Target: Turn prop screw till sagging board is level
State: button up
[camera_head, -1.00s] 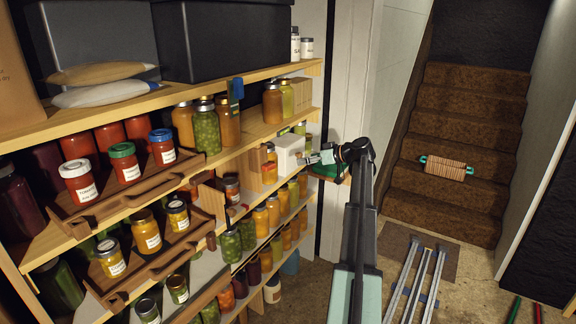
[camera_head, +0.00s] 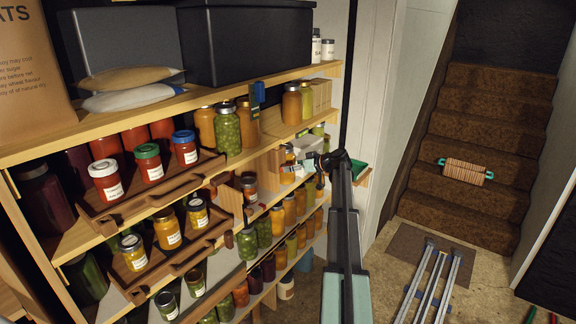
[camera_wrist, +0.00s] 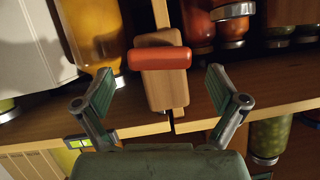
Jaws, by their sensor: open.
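In the wrist view, a wooden block with a red-orange crossbar handle (camera_wrist: 158,58), apparently the prop screw, stands at the shelf board's edge (camera_wrist: 285,112). My gripper (camera_wrist: 160,84) is open and empty. Its two fingers lie to either side of the block, with visible space between. A dark gap shows in the board edge below the block. In the head view, my gripper (camera_head: 303,168) is small and far off, at the right part of the middle shelf. The handle cannot be made out there. I cannot tell how much the board sags.
A white box (camera_wrist: 35,45) and a yellow jar (camera_wrist: 92,35) sit left of the block; red jars (camera_wrist: 212,25) sit right. Many jars fill the shelves. A small green-yellow item (camera_wrist: 78,142) lies by the left finger.

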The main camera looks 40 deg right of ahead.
jog(key=shift+x, duration=1.45)
jog(key=c, duration=1.1)
jog(key=shift+c, duration=0.2)
jog(key=shift+f, duration=0.1)
